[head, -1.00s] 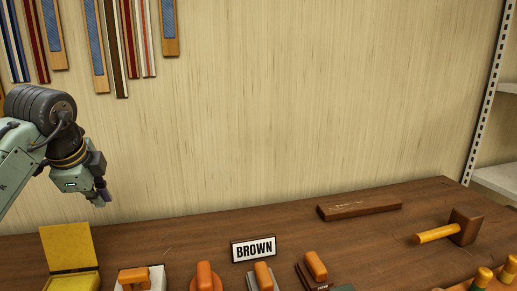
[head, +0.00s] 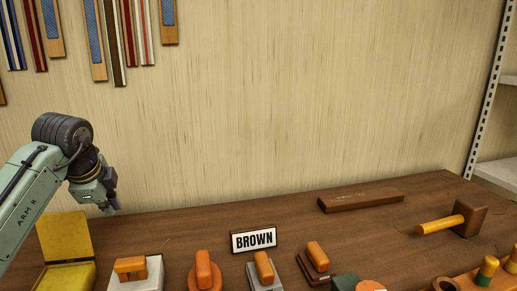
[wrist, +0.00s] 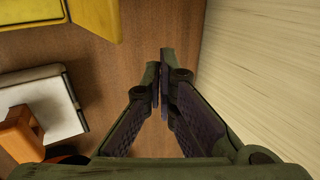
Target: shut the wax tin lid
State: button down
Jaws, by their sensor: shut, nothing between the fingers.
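The yellow wax tin (head: 68,279) stands at the left front of the bench with its lid (head: 65,238) raised, close to upright. Part of the yellow tin also shows at the upper left of the wrist view (wrist: 95,14). My gripper (head: 114,208) is behind and to the right of the lid, pointing down over the back of the bench, apart from the tin. In the wrist view its fingers (wrist: 160,80) are together with nothing between them. The tin's front edge is cut off in the head view.
A white block with an orange handle (head: 131,265) stands right of the tin. A mallet (head: 466,217) lies right. The wall (wrist: 265,70) is close beside the gripper.

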jog(key=shift+s, duration=0.1)
jog(key=shift+s+d+r, duration=0.1)
jog(key=shift+s+d, duration=0.15)
jog(key=shift+s, duration=0.55)
jog(key=shift+s, duration=0.15)
jog(key=shift+s+d+b, duration=0.25)
jog(key=shift+s+b, duration=0.05)
jog(key=shift+s, duration=0.45)
jog(key=shift+s+d+f+b, duration=0.1)
jog(key=shift+s+f+b, duration=0.05)
jog(key=shift+s, duration=0.3)
jog(key=shift+s+d+f+b, duration=0.1)
jog(key=shift+s+b, duration=0.05)
jog(key=shift+s, duration=0.3)
jog(key=shift+s+d+f+b, duration=0.15)
jog(key=shift+s+f, duration=0.05)
jog(key=shift+s, duration=0.25)
jog(key=shift+s+d+f+b, duration=0.1)
jog(key=shift+s+f+b, duration=0.05)
jog(key=shift+s, duration=0.25)
